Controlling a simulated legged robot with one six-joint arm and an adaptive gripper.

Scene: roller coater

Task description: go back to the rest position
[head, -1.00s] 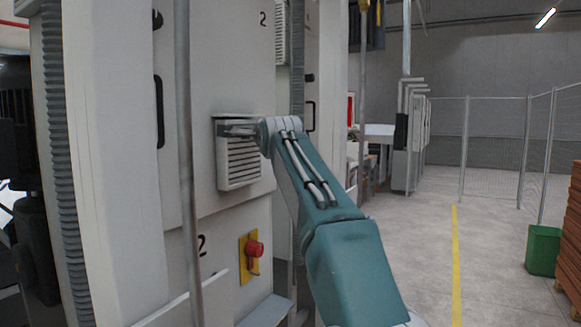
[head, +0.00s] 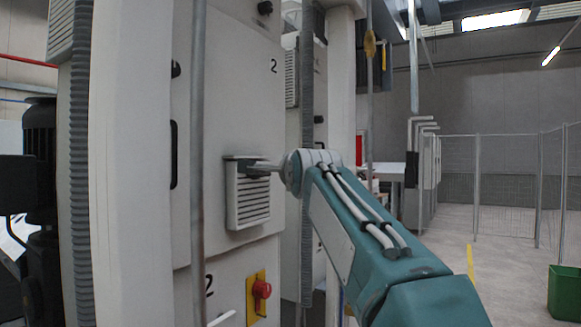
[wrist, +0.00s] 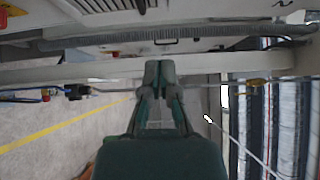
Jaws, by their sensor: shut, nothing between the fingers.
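My gripper (head: 256,168) is at the end of my teal arm, which reaches up and to the left across the head view. It appears in front of the top of a louvred vent (head: 249,203) on the pale machine cabinet (head: 228,110); I cannot tell the gap between them. In the wrist view my gripper (wrist: 159,70) has its two fingertips together with nothing between them.
On the right are a mesh fence (head: 505,185), a green bin (head: 566,292) and open floor with a yellow line (head: 471,262).

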